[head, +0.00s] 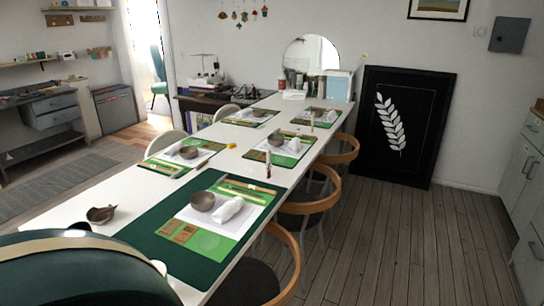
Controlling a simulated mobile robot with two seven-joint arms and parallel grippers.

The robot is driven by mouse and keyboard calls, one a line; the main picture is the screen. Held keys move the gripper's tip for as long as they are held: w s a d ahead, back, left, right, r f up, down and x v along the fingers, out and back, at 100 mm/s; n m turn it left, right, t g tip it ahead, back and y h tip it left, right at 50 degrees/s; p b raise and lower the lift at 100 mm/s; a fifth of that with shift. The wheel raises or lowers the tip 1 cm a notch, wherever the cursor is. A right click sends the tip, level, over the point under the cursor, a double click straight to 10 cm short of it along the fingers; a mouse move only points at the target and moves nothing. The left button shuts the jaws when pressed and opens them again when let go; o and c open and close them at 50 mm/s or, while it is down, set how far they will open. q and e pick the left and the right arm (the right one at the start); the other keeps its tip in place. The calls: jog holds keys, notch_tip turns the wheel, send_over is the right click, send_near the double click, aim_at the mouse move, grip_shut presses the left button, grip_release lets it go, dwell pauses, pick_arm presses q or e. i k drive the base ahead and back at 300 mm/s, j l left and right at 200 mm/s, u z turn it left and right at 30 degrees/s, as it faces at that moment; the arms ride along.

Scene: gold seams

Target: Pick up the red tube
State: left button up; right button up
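No plainly all-red tube stands out. A small upright tube, whitish above and reddish below (268,165), stands on the long white table by the middle right place setting. A similar slim upright piece (312,120) stands farther back by another setting. A small reddish thing (202,164) lies by the middle left setting, too small to make out. Neither of my grippers shows in the head view.
The long white table (70,209) carries several green mats with bowls and rolled white cloths. A dark green mat (150,232) lies nearest. Wooden-backed chairs (285,250) line the right side. Plank floor (420,240) is clear farther right. A dark green rounded shape fills the bottom left.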

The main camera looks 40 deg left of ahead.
aim_at(269, 162)
jog(key=i+l+u, duration=0.15)
jog(key=u, duration=0.3)
jog(key=i+l+u, duration=0.15)
jog(key=u, duration=0.3)
jog(key=i+l+u, duration=0.1)
jog(key=l+u, duration=0.2)
jog(key=u, duration=0.2)
jog(key=i+l+u, duration=0.1)
jog(key=l+u, duration=0.25)
jog(key=i+l+u, duration=0.1)
jog(key=u, duration=0.3)
jog(key=l+u, duration=0.35)
